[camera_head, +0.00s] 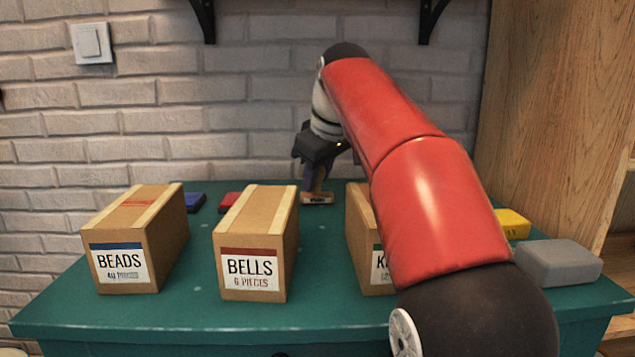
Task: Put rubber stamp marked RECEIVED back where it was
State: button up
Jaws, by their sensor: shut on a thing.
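A rubber stamp (317,197) with a wooden base and a dark label on its front edge is at the back middle of the green table. My gripper (316,178) points down at the stamp from above and is shut on its handle. The stamp looks upright, at or just above the table top; I cannot tell whether it touches. The lettering on its label is too small to read. My red arm reaches in from the right and hides part of the table.
Boxes marked BEADS (139,240) and BELLS (257,245) stand in front, with a third box (361,243) partly behind my arm. Blue (195,202) and red (229,201) pads lie behind them. A yellow block (514,223) and a grey block (558,262) lie at right.

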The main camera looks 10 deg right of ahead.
jog(key=shift+f, duration=0.15)
jog(key=o, duration=0.8)
jog(key=shift+s+r, duration=0.1)
jog(key=shift+r, duration=0.3)
jog(key=p+v, duration=0.3)
jog(key=v, duration=0.8)
jog(key=shift+s+r+p, duration=0.2)
jog(key=shift+r+p, duration=0.05)
jog(key=shift+p, duration=0.1)
jog(key=shift+s, duration=0.1)
